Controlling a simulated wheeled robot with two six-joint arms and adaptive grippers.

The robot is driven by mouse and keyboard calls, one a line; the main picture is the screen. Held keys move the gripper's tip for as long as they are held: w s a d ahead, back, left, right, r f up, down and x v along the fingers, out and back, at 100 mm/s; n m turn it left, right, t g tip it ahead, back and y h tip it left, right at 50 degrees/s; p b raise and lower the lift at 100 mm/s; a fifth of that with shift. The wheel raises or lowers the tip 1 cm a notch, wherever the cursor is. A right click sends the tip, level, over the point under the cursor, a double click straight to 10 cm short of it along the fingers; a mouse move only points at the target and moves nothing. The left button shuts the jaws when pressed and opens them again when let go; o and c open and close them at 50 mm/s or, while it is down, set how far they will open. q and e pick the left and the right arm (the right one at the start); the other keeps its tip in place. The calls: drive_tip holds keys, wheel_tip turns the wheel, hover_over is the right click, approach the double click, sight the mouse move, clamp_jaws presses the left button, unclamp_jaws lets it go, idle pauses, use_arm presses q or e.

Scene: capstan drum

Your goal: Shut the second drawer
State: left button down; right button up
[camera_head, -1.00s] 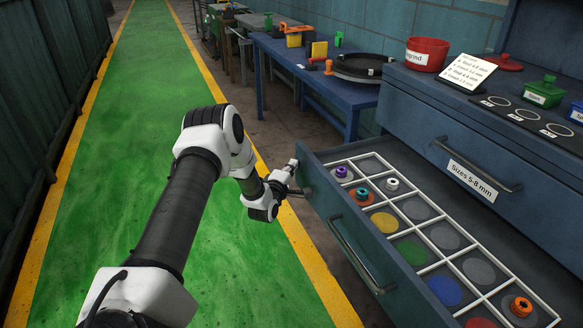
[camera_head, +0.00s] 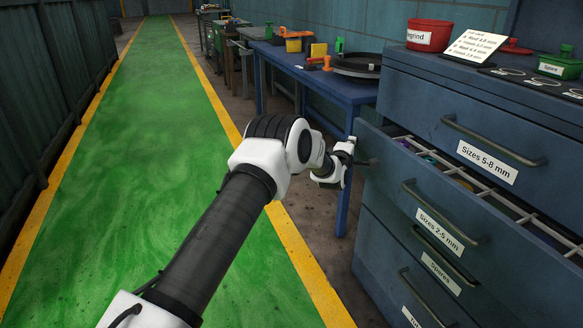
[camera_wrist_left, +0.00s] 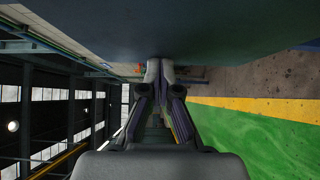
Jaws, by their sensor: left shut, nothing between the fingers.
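The second drawer, labelled "Sizes 2-5 mm" (camera_head: 412,196), stands partly open below the top drawer. A strip of its white-gridded inside shows along the top, with a few coloured items partly hidden by the cabinet. Its bar handle (camera_head: 440,212) is on the front. My left gripper (camera_head: 368,161) is shut and empty, with its tips at the upper left end of the drawer front. In the left wrist view, the shut fingers (camera_wrist_left: 160,64) point at the drawer's dark blue-grey face and look to be touching or very near it. My right gripper is out of view.
The top drawer, "Sizes 5-8 mm" (camera_head: 520,148), and lower drawers, including "Spares" (camera_head: 440,272), look shut. A red tin (camera_head: 429,34) and a card stand on the cabinet. A blue table (camera_head: 318,76) is behind. The green floor lane (camera_head: 110,180) is clear.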

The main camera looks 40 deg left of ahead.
use_arm(q)
drive_tip(key=w+d+b, duration=0.1)
drive_tip(key=w, duration=0.1)
drive_tip(key=w+d+b, duration=0.1)
drive_tip(key=w, duration=0.1)
drive_tip(key=w+d+b, duration=0.1)
drive_tip(key=w, duration=0.2)
drive_tip(key=shift+f, duration=0.2)
drive_tip(key=shift+w+d+r+b, duration=0.1)
drive_tip(key=shift+w+b, duration=0.2)
drive_tip(key=shift+b, duration=0.05)
drive_tip(key=shift+r, duration=0.4)
